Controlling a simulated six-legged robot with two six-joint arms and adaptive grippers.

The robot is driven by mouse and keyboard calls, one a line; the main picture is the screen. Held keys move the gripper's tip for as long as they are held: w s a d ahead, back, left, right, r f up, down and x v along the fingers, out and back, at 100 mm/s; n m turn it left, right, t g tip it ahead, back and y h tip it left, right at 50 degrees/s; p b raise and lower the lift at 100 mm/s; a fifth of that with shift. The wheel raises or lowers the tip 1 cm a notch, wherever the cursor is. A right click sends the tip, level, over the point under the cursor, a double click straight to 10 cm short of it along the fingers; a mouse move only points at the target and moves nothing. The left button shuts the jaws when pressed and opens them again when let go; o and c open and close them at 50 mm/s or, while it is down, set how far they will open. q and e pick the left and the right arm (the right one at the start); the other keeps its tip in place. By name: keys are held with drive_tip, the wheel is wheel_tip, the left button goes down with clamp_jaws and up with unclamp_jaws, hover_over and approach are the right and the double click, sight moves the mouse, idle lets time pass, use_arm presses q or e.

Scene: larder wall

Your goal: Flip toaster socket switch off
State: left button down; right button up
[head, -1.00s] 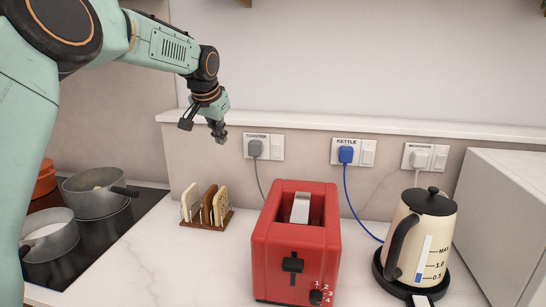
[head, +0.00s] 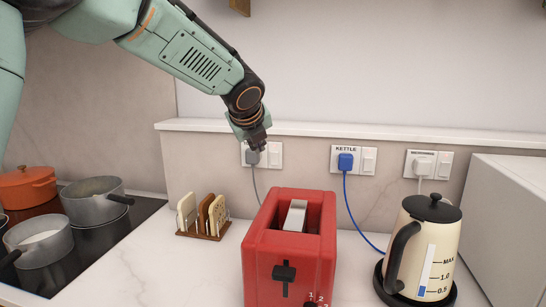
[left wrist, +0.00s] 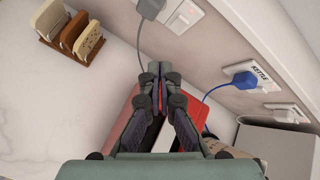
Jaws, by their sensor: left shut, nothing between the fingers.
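The toaster socket (head: 262,165) is a white double plate on the backsplash, its label now covered by my arm. A grey plug (head: 252,158) sits in its left half, and its white rocker switch (head: 275,155) is on the right. The socket also shows at the top of the left wrist view, with the switch (left wrist: 187,14) beside the plug (left wrist: 150,8). My left gripper (head: 257,145) is shut and empty, in front of the socket's upper left part in the head view. In the left wrist view its closed fingertips (left wrist: 161,68) appear over the red toaster (left wrist: 194,105). Whether it touches the socket cannot be told.
The red toaster (head: 290,248) stands on the counter below. The kettle socket (head: 352,160) with a blue plug is to the right, then another socket (head: 428,164). A toast rack (head: 202,217), kettle (head: 424,245) and pots (head: 92,200) stand around. A ledge (head: 400,137) runs above the sockets.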

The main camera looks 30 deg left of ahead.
use_arm(q)
drive_tip(key=m, duration=0.5)
drive_tip(key=d+m, duration=0.1)
drive_tip(key=m, duration=0.1)
drive_tip(key=shift+w+f+m+t+h, duration=0.2)
drive_tip(key=shift+m+t+h, duration=0.1)
drive_tip(key=shift+t, duration=0.1)
drive_tip(key=shift+s+r, duration=0.1)
drive_tip(key=shift+s, duration=0.05)
drive_tip(key=p, duration=0.2)
approach(275, 159)
drive_tip(key=w+f, duration=0.1)
drive_tip(key=f, duration=0.1)
drive_tip(key=w+f, duration=0.1)
drive_tip(key=shift+w+a+f, duration=0.15)
drive_tip(key=shift+a+f, duration=0.1)
drive_tip(key=shift+f, duration=0.15)
drive_tip(key=shift+w+a, duration=0.3)
drive_tip(key=shift+w, duration=0.65)
